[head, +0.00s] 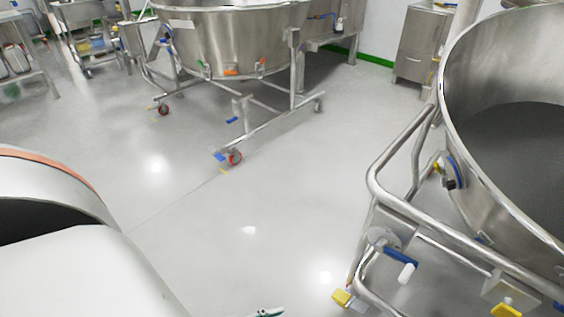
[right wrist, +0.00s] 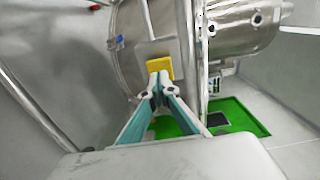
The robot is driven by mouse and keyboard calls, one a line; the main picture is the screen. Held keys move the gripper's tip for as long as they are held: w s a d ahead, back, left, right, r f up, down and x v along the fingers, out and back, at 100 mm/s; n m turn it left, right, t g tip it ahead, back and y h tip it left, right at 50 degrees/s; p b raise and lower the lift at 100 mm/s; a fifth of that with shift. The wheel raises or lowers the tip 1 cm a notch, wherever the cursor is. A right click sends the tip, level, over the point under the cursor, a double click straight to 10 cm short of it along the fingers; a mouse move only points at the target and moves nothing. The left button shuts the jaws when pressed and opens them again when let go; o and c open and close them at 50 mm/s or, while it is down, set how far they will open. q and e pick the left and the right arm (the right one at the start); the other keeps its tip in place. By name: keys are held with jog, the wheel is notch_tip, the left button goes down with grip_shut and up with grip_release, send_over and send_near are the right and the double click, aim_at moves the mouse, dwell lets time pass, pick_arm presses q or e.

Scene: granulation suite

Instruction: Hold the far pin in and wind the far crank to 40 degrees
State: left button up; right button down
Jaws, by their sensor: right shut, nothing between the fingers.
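A blue crank (head: 400,256) with a white handle sits on the tubular rail of the steel bowl trolley at the right in the head view. A yellow part (head: 505,310) hangs under a steel bracket nearer the bottom edge. Farther along the bowl are a blue round fitting and a small yellow part (head: 438,167); I cannot tell which is the far pin. In the right wrist view my right gripper (right wrist: 158,78) is shut and empty, its tips just in front of a yellow block (right wrist: 159,66) on a steel plate; contact is unclear. A teal tip (head: 268,312), probably my left gripper, barely shows.
The steel bowl (head: 465,110) and its rail (head: 400,200) fill the right side. A yellow pedal (head: 341,297) is low by the frame. Another bowl trolley (head: 235,40) stands at the back. The grey floor (head: 250,210) between is clear.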

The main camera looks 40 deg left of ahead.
pick_arm(q)
jog(key=shift+s, duration=0.15)
jog(key=m+t+h, duration=0.3)
jog(key=m, duration=1.3)
send_near(404, 274)
jog(key=s+d+f, duration=0.3)
jog(key=s+d, duration=0.1)
jog(key=shift+w+f, duration=0.1)
jog(key=shift+w, duration=6.45)
